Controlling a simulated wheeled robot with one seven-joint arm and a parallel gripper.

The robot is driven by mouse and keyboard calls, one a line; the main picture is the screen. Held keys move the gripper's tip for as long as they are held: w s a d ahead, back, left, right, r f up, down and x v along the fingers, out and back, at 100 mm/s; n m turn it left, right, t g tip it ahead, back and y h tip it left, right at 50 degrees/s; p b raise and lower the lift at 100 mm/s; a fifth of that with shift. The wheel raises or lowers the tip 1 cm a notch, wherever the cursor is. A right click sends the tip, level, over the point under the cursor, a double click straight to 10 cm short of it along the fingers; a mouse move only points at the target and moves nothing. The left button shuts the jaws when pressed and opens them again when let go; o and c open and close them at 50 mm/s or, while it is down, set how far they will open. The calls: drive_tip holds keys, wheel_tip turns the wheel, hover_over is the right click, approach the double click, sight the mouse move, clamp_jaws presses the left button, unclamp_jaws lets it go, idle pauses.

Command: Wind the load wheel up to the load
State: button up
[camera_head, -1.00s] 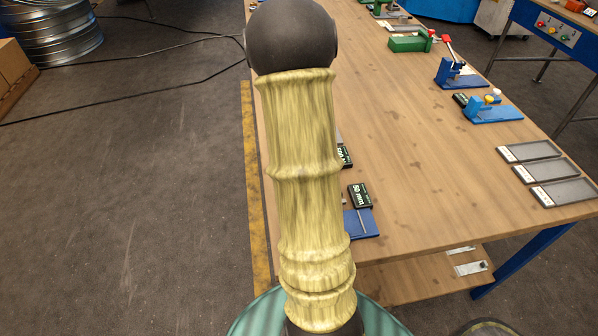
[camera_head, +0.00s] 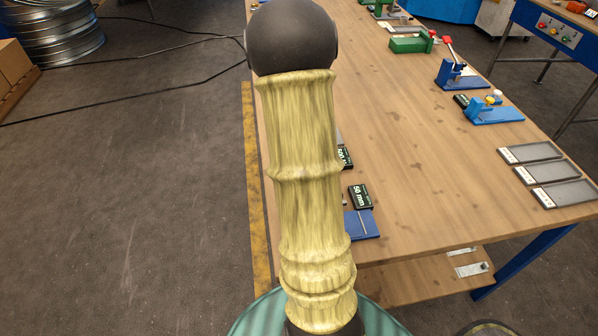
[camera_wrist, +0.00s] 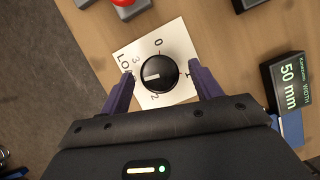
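The load wheel (camera_wrist: 158,73) is a round black knob with a white pointer line, on a white card (camera_wrist: 128,58) marked with the numbers 0 to 3 and partly hidden "LO…" lettering. Its pointer points left in the wrist view, between the 3 and the 2. My gripper (camera_wrist: 161,73) is open, with one purple finger on each side of the wheel and a visible gap on both sides. I cannot tell how close the fingertips are in height. In the head view my arm hides the wheel and the gripper.
A black display (camera_wrist: 288,82) reading "50 mm" stands right of the card; it also shows in the head view (camera_head: 360,197). Another display (camera_head: 345,157) is partly hidden by my arm. A red button (camera_wrist: 122,2) lies above the card. The wooden bench (camera_head: 420,180) is largely clear in its middle.

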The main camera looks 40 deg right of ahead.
drive_tip(key=shift+r, duration=0.15)
drive_tip(key=p+v, duration=1.2)
drive_tip(key=v, duration=0.5)
drive_tip(key=shift+p, duration=0.3)
drive_tip(key=shift+a, duration=0.1)
drive_tip(key=w+a+r+n+t+y, duration=0.1)
drive_tip(key=w+a+r+n, duration=0.1)
drive_tip(key=a+n, duration=0.65)
drive_tip(key=w+a+r+n+t+y, duration=0.15)
drive_tip(key=a+n, duration=0.25)
drive_tip(key=n, duration=0.9)
drive_tip(key=s+a+n+g, duration=0.1)
drive_tip(key=a+n, duration=0.3)
drive_tip(key=n, duration=0.7)
drive_tip(key=s+a+n+g, duration=0.2)
drive_tip(key=s+a+n, duration=0.2)
drive_tip(key=n, duration=0.8)
drive_tip(key=shift+r+y, duration=0.35)
drive_tip(key=shift+r, duration=0.1)
